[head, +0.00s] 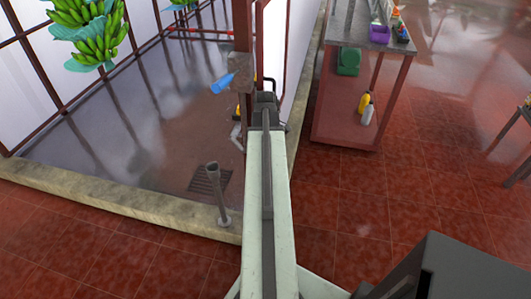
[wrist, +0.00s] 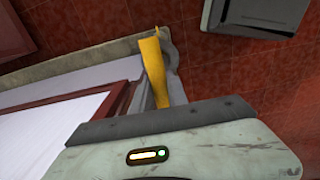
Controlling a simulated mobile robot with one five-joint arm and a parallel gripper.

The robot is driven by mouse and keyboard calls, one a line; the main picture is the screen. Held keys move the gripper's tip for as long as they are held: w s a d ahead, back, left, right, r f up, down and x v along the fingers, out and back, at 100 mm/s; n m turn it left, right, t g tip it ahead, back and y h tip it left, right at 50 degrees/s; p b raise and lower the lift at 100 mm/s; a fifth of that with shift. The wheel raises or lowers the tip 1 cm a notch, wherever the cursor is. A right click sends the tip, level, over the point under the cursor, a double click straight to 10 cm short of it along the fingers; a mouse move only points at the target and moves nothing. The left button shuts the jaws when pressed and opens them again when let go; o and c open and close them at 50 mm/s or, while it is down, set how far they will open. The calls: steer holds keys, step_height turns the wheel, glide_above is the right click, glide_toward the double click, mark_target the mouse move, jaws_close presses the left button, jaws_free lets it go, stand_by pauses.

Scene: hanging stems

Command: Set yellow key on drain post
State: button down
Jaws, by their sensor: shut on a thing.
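The yellow key shows as a long yellow bar (wrist: 153,68) in the wrist view, with a grey finger beside it. In the head view only a small yellow bit (head: 238,112) shows, partly hidden by my arm. My gripper (head: 237,133) is shut on the key, left of my arm's far end. The drain post (head: 215,188) is a grey upright pipe with an open-looking top, standing on the floor by the curb. It is nearer than my gripper and to its left, and the key is apart from it.
A dark drain grate (head: 207,180) lies behind the post. A low stone curb (head: 130,205) runs past it. A brown column (head: 242,60) with a blue thing (head: 222,83) stands beyond my gripper. Bananas (head: 90,30) hang at upper left. A bench (head: 345,125) stands at right.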

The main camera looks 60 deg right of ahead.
steer(key=shift+f, duration=0.15)
steer(key=shift+f+b, duration=0.95)
steer(key=shift+b, duration=0.2)
steer(key=shift+f, duration=0.25)
steer(key=shift+f+b, duration=0.75)
steer(key=shift+b, duration=0.25)
steer(key=shift+f, duration=0.1)
steer(key=shift+f+b, duration=0.4)
steer(key=shift+b, duration=0.1)
steer(key=shift+f, duration=0.15)
stand_by(0.5)
